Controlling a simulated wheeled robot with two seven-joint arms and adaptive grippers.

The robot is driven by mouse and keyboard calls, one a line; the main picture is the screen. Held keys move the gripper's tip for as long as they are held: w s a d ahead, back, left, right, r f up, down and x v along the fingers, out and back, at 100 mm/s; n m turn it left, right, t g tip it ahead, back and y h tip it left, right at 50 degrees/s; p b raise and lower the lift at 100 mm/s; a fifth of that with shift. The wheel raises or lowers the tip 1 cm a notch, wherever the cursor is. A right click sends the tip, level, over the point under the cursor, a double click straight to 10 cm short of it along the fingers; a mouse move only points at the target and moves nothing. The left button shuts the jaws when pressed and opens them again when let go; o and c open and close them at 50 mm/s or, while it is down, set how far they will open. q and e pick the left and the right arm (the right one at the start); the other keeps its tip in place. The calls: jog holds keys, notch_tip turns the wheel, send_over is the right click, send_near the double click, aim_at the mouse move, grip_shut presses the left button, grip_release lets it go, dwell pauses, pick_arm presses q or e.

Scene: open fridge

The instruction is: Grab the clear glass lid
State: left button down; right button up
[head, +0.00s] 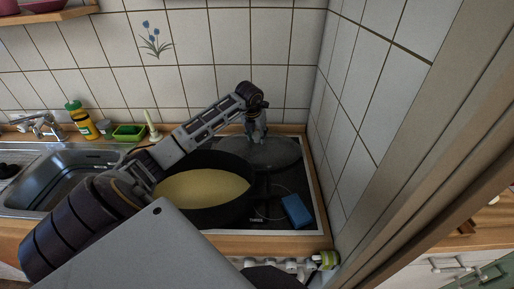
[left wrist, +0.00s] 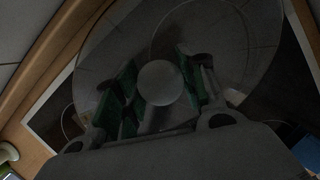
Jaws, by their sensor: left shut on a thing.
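The clear glass lid (head: 282,153) lies over the back right of the stove, behind the pot. It also shows in the left wrist view (left wrist: 215,35) as a wide transparent disc with a round knob (left wrist: 160,83). My left gripper (head: 256,136) reaches down onto the lid from above. In the left wrist view its green-padded fingers (left wrist: 160,90) stand on both sides of the knob and are shut on it. My right gripper is not in view.
A dark pot (head: 207,213) with yellow contents stands on the stove in front of the lid. A blue box-like thing (head: 296,210) lies at the stove's right. A tiled wall (head: 352,110) rises close on the right. A sink (head: 60,180) is at the left.

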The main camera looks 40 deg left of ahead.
pick_arm(q)
jog(key=shift+r, duration=0.2)
jog(key=shift+r+p, duration=0.9)
jog(key=shift+r, duration=0.8)
jog(key=shift+r, duration=0.15)
